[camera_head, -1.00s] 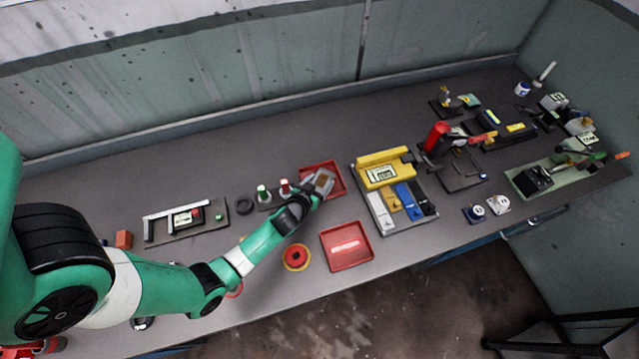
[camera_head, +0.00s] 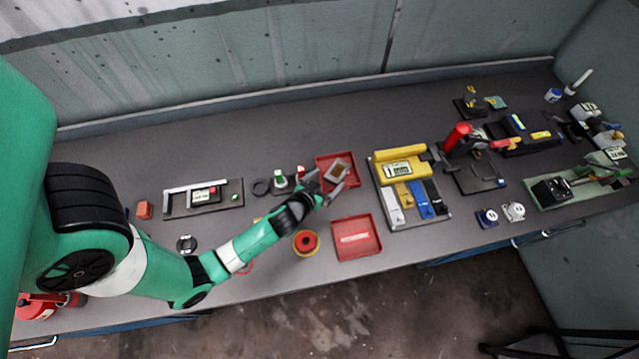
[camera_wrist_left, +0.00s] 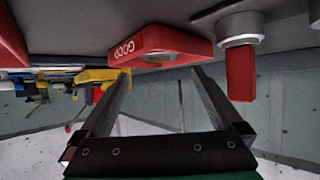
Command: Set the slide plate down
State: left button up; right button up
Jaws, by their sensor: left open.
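The slide plate (camera_head: 338,171), a small grey and tan plate, rests in the upper red tray (camera_head: 322,160) in the head view. My left gripper (camera_head: 328,186) is open at the front left edge of that tray, its fingers apart and empty. In the left wrist view, my two fingers (camera_wrist_left: 162,88) reach toward the red tray marked GOOD (camera_wrist_left: 150,38), with a gap between them. My right gripper is not in view.
A second red tray (camera_head: 357,238) with a pale label lies in front. A yellow fixture (camera_head: 401,167) stands to the right. A red and yellow round piece (camera_head: 306,243) sits below my arm. A red-topped part stands close in the wrist view (camera_wrist_left: 240,75).

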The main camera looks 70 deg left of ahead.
pick_arm(q)
jog(key=v, duration=0.5)
jog(key=shift+s+d+r, duration=0.15)
jog(key=shift+s, duration=0.1)
